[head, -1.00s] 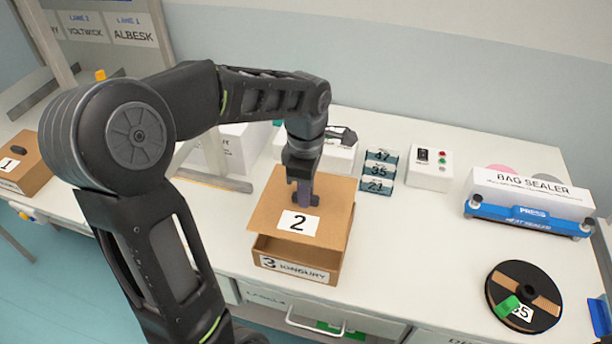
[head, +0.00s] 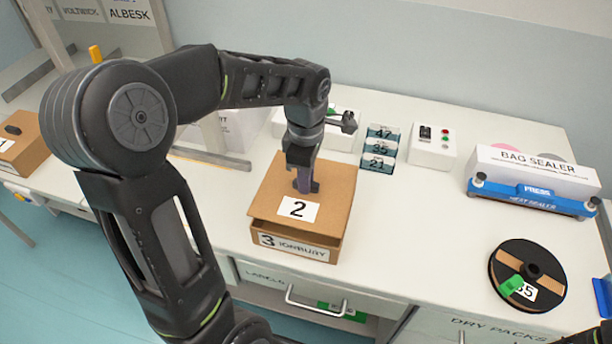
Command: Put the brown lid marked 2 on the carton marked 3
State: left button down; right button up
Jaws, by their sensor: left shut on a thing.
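The brown lid marked 2 (head: 325,200) lies over the top of the carton marked 3 (head: 318,253), close to square with it. A thin dark gap shows under its front edge, so I cannot tell if it is fully seated. The carton stands on the white bench and its front label reads "3 IONBURY". My left gripper (head: 305,186) points down from above and is shut on the lid's handle, which the fingers mostly hide.
A black reel (head: 505,262) with a green clip lies at right, below the blue and white bag sealer (head: 530,190). Number tiles (head: 380,150) and a switch box (head: 432,148) stand behind the carton. Another lidded carton (head: 28,150) is at far left.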

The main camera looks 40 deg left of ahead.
pick_arm(q)
jog(key=shift+f+b, duration=0.6)
jog(key=shift+f, duration=0.5)
dwell(0.9)
jog(key=shift+f+b, duration=1.05)
jog(key=shift+f, duration=0.15)
jog(key=c, duration=1.3)
grip_release()
jog(key=shift+r, duration=0.1)
